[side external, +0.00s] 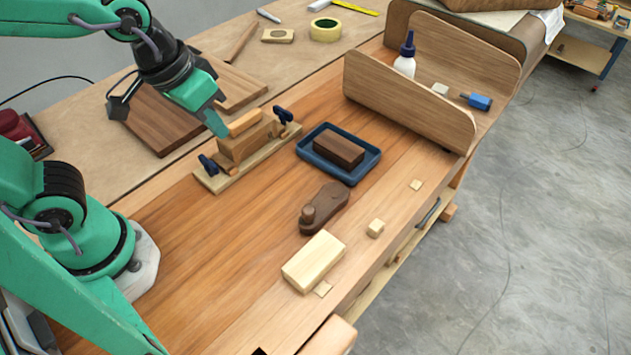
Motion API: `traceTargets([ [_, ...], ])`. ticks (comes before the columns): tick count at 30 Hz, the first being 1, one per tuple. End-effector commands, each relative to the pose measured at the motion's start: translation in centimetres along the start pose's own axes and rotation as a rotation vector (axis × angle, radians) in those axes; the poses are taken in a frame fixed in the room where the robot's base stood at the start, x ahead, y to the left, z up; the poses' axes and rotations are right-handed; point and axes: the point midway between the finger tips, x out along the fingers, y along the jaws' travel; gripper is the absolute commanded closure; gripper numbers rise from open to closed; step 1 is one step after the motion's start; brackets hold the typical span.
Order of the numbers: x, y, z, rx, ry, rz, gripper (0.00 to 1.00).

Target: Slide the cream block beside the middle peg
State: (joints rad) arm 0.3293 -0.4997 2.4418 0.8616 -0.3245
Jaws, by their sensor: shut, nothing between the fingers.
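The cream block (313,262) lies flat near the front edge of the bench. Three small pale square pieces, which look like pegs, stand in a row along that edge. The middle peg (376,228) rises as a small cube, to the right of the cream block with a gap of bare bench between them. My gripper (217,129) is shut and empty, at the left end of a clamped wooden form, far from the cream block.
The clamped form (245,150) stands below my gripper. A blue tray (371,163) holds a dark block. A brown wooden plane (325,206) lies just behind the cream block. A curved wooden stand (405,105) occupies the right. Open bench lies left of the cream block.

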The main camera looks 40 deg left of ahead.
Motion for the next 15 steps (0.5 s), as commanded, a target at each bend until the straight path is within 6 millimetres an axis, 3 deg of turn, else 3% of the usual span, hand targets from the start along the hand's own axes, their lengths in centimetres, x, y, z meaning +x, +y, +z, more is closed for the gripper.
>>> traceTargets([
  [8, 3.4, 6.4, 2.0, 0.003, -0.131, 0.013, 1.0],
  [15, 6.1, 11.4, 5.4, 0.006, -0.226, -0.016, 1.0],
])
